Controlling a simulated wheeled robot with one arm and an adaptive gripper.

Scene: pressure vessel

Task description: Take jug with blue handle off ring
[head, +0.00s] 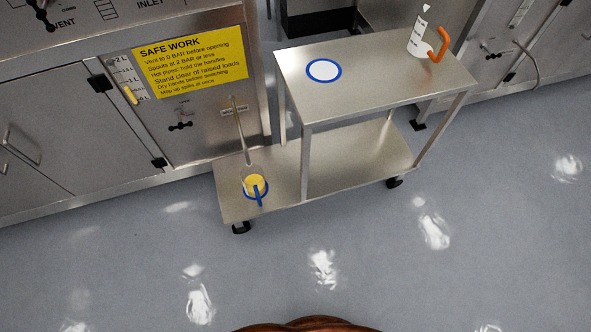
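The jug with the blue handle (255,184) stands upright on the low shelf at the left end of the steel cart. It looks clear, with yellow contents, and its blue handle faces the front. A blue ring (247,195) shows around its base. A thin spout pipe (241,130) comes down from the panel and ends at or just above the jug; I cannot tell whether they touch. A second blue ring with a white centre (324,69) lies empty on the cart's upper shelf. My gripper is not in view.
A white jug with an orange handle (418,40) stands at the right rear of the upper shelf (375,75). The cart's legs and upper shelf stand right of the blue-handled jug. Steel cabinets with a yellow sign (190,62) stand behind. The grey floor (370,240) in front is clear.

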